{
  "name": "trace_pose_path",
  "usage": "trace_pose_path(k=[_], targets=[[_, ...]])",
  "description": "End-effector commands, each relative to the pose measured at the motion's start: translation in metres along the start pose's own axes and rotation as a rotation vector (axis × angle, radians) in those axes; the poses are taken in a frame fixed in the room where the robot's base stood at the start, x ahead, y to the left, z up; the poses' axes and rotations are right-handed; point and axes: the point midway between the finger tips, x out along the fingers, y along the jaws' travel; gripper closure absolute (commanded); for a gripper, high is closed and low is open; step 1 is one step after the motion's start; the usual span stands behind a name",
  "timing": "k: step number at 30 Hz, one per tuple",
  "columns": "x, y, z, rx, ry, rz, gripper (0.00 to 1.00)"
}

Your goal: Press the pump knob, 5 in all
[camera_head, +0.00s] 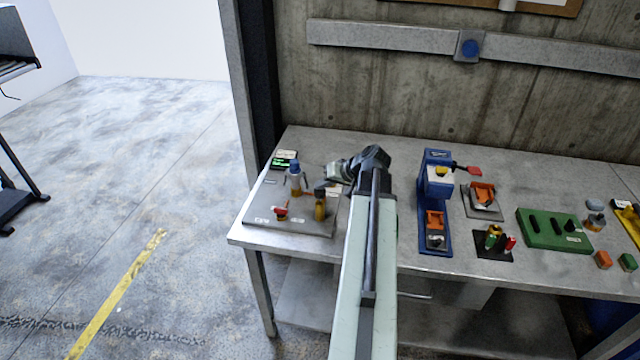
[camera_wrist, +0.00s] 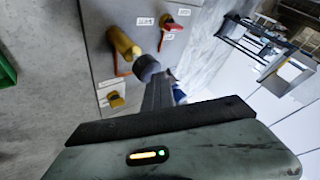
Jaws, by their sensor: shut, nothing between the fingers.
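A grey panel (camera_head: 262,210) lies on the left end of the bench. On it stands a yellow cylinder (camera_head: 320,210) topped by a black knob (camera_head: 319,190), which looks like the pump knob. In the wrist view the black knob (camera_wrist: 147,66) sits on the yellow cylinder (camera_wrist: 124,45), just left of my fingertips. My gripper (camera_head: 333,173) is shut and empty, above the panel's right side, behind the knob in the head view. My gripper's fingers (camera_wrist: 166,75) appear close to the knob; I cannot tell whether they touch it.
A blue-capped bottle (camera_head: 295,180), a red-handled valve (camera_head: 282,211) and a green-lit display (camera_head: 284,160) share the panel. A blue press (camera_head: 437,180) and a green block (camera_head: 552,231) stand to the right. The concrete wall (camera_head: 400,90) rises behind the bench.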

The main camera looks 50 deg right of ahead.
Motion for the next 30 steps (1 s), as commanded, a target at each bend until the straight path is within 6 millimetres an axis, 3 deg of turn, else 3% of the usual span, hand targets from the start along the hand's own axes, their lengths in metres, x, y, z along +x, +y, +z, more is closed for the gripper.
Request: trace_pose_path(k=[12,24,30], targets=[[-0.020,-0.014,-0.015,0.000,0.001,0.001,1.00],[-0.021,-0.015,-0.016,0.000,0.001,0.000,1.00],[-0.033,-0.024,-0.025,0.000,0.001,0.000,1.00]])
